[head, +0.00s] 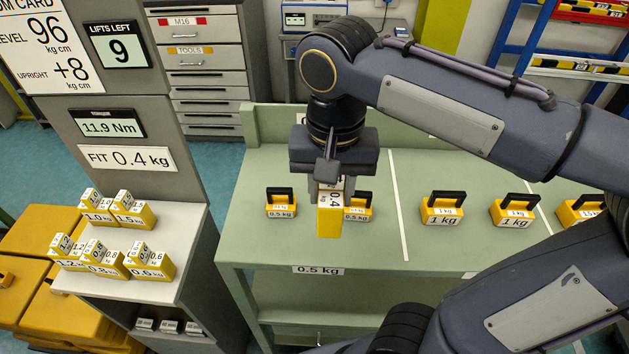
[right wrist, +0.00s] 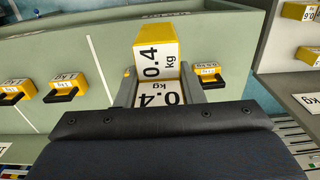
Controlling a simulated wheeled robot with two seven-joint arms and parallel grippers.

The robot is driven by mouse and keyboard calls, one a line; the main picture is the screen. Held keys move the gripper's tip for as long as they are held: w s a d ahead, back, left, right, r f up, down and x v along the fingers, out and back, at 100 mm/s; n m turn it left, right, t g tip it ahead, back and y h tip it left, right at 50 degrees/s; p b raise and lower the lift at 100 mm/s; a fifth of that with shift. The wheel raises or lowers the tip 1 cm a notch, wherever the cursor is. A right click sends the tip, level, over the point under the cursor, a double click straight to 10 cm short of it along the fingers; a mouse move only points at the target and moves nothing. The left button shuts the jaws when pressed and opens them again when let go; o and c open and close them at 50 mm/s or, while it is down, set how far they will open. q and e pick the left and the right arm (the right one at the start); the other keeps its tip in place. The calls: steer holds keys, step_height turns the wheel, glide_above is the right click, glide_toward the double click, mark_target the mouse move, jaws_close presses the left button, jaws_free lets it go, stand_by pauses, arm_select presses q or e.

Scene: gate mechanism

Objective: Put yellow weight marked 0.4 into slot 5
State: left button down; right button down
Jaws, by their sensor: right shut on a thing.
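The yellow weight marked 0.4 (head: 329,222) hangs below my right gripper (head: 331,182), over the green bench. In the right wrist view the yellow 0.4 weight (right wrist: 157,58) sits between the two fingers of the right gripper (right wrist: 160,88), which is shut on it. Its white labels read 0.4 kg. In the head view the weight partly covers a 0.5 kg weight behind it. I cannot make out slot 5 in either view. My left gripper is not in view.
The green bench (head: 300,240) holds handled weights of 0.5 kg (head: 281,203) and 1 kg (head: 441,207). A grey shelf (head: 190,220) at left carries several yellow weights (head: 97,255). A panel above reads FIT 0.4 kg (head: 127,158). My right arm hides much of the right side.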

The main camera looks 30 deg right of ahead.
steer(key=w+d+f, duration=0.1)
steer(key=w+f, duration=0.2)
steer(key=f, duration=0.1)
steer(key=w+d+f+p, duration=0.1)
steer(key=w+d+f, duration=0.1)
steer(key=w+f, duration=0.2)
steer(key=w+d+f, duration=0.2)
steer(key=w+f, duration=0.2)
steer(key=shift+f+p, duration=0.1)
steer(key=shift+p, duration=0.3)
steer(key=shift+f, duration=0.2)
steer(key=c, duration=1)
jaws_free()
steer(key=shift+o, duration=0.2)
steer(key=shift+r, duration=0.15)
